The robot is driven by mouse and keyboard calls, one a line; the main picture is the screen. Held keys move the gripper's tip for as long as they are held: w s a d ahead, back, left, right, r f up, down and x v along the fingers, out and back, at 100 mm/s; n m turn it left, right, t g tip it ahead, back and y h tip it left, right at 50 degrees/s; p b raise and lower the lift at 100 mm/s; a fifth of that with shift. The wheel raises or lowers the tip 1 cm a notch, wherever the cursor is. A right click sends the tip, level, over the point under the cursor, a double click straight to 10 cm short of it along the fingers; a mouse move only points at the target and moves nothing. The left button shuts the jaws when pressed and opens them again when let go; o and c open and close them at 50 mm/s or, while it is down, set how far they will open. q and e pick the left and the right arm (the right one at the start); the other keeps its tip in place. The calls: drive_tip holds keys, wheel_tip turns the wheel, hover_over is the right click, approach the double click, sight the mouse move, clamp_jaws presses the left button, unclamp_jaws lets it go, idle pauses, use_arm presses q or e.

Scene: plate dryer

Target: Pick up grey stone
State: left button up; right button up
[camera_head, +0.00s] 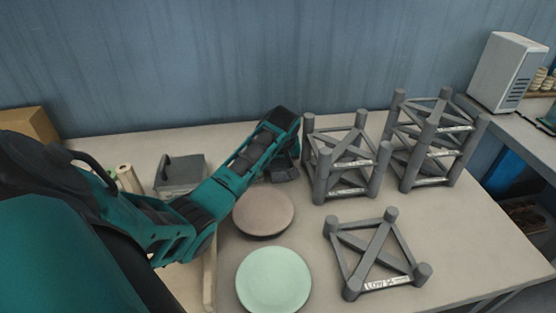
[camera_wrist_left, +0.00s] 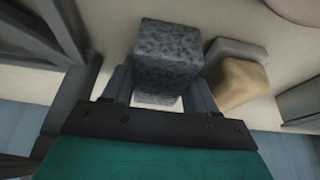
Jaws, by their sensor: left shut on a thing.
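The grey stone (camera_wrist_left: 168,55) is a speckled dark grey block in the left wrist view. It sits between the two fingers of my left gripper (camera_wrist_left: 160,80), which is shut on it. In the head view, my left gripper (camera_head: 285,165) is at the back of the table, just left of the grey racks and behind the brownish plate. The stone cannot be clearly told apart from the gripper there. I cannot tell whether the stone still touches the table. My right gripper is not in view.
A tan block (camera_wrist_left: 240,82) and a light grey block (camera_wrist_left: 238,50) lie close beside the stone. Grey racks (camera_head: 345,155) stand to the right, with a low one (camera_head: 375,255) in front. A brownish plate (camera_head: 263,212) and green plate (camera_head: 273,281) lie nearer. A lidded grey box (camera_head: 180,172) stands left.

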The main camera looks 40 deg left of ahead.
use_arm(q)
wheel_tip(320, 180, up, 20)
drive_tip(key=shift+r, duration=0.25)
idle(0.3)
drive_tip(key=o, duration=0.6)
drive_tip(key=c, duration=0.3)
